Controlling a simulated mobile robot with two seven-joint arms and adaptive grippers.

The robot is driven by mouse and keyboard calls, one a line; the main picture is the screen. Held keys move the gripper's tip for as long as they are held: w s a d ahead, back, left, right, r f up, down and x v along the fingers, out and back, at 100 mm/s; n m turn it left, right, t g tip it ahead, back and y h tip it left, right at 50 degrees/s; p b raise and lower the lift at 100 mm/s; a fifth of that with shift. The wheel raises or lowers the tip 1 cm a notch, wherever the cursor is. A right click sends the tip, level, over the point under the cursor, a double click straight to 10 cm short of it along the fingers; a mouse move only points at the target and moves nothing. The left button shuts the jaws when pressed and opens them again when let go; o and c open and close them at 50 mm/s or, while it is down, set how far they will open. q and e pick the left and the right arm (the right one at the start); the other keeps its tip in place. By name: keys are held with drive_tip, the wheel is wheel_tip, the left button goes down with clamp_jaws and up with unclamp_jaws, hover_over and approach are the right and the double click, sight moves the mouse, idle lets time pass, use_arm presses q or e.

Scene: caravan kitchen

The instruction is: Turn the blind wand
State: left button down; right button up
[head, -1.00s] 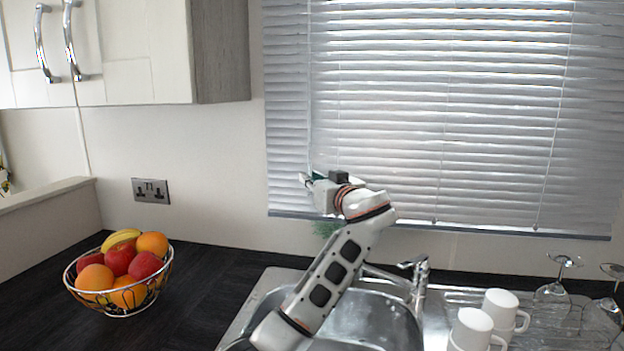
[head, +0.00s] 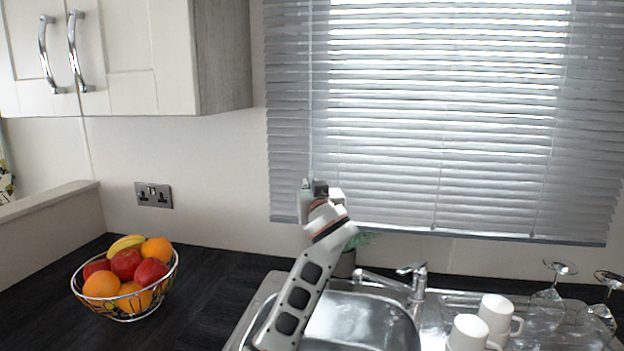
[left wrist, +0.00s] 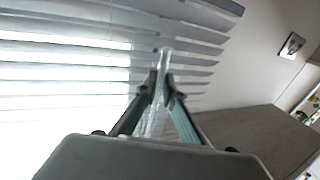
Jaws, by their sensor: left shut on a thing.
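The blind wand (left wrist: 166,58) is a thin clear rod in front of the slats. In the left wrist view it runs between the fingertips of my left gripper (left wrist: 161,90), which is shut on it. In the head view my left gripper (head: 306,188) is at the lower left part of the window blind (head: 450,130), just above its bottom rail. The wand is hard to make out there, and my wrist partly hides the fingers. The blind hangs lowered, with bright light between its upper slats. My right gripper is not in view.
Below the blind are a sink (head: 362,318) and tap (head: 418,285), close to my left arm. A plant pot (head: 345,263) stands behind that arm. White mugs (head: 497,312) and wine glasses (head: 546,305) stand at right. A fruit bowl (head: 128,290) is at left, below a wall cupboard (head: 150,60).

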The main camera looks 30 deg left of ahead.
use_arm(q)
drive_tip(key=shift+s+a+m+t+h+p, duration=0.1)
drive_tip(key=shift+a+m+t+h+p, duration=0.35)
drive_tip(key=shift+m+h, duration=1.5)
drive_tip(key=shift+a+m+t+h+p, duration=0.1)
drive_tip(key=shift+m+t+h+p, duration=0.3)
drive_tip(key=shift+m+h+p, duration=1.5)
drive_tip(key=shift+s+a+m+t+h+b, duration=0.15)
drive_tip(key=shift+m+t+h, duration=0.5)
drive_tip(key=shift+h, duration=2.4)
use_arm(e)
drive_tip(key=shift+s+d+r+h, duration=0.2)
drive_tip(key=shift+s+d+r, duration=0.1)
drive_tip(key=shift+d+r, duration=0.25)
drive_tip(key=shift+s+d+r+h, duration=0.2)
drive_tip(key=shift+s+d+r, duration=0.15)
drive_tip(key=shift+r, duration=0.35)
use_arm(q)
drive_tip(key=shift+w+m+g+h, duration=0.1)
drive_tip(key=shift+m+g+h, duration=0.2)
drive_tip(key=shift+m, duration=0.1)
drive_tip(key=shift+f, duration=0.1)
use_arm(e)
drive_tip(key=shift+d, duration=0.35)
